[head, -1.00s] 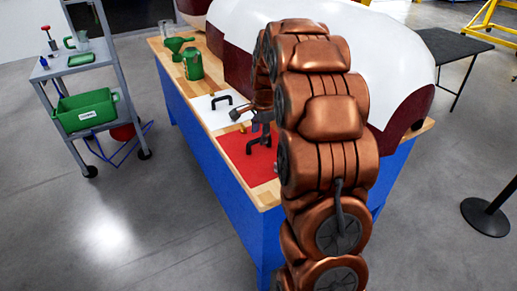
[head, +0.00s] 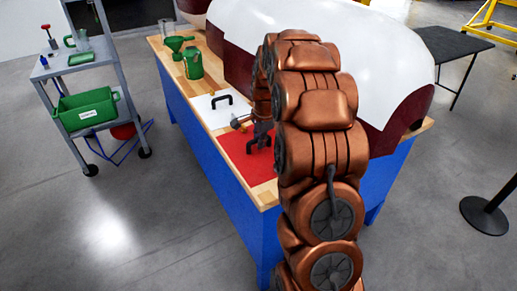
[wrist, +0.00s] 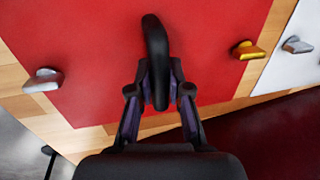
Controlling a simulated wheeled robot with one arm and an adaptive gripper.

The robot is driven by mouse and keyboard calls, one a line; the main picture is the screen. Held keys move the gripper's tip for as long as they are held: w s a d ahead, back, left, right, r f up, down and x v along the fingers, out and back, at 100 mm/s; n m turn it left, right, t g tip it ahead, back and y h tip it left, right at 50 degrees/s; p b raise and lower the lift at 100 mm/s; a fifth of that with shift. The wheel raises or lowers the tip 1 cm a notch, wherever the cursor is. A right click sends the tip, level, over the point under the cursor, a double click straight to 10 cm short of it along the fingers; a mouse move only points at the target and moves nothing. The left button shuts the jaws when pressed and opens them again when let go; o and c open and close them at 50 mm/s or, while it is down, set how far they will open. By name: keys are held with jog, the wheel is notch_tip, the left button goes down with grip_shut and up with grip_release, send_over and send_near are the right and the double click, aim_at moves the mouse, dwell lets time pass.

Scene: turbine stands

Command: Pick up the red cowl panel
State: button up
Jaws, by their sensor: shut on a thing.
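The red cowl panel (head: 240,170) lies flat on the wooden bench top in the head view, near the bench's front end. It fills much of the wrist view (wrist: 85,75). Its black arched handle (wrist: 155,45) stands up from the panel. My gripper (wrist: 160,90) is shut on that handle, with one finger on each side of it. In the head view my gripper (head: 262,133) is over the panel, and my copper arm partly hides the panel's right side.
A white panel with a black handle (head: 208,111) lies beside the red one. A green jug (head: 193,65) and a green funnel (head: 175,43) stand farther back. A large white and dark red cowling (head: 372,60) fills the bench's right side. A grey cart (head: 83,71) stands left.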

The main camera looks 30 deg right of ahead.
grip_shut()
dwell(0.3)
notch_tip(320, 180, up, 10)
jog(key=shift+r+b, duration=0.1)
jog(key=shift+b, duration=0.55)
jog(key=shift+o, duration=0.5)
grip_release()
grip_shut()
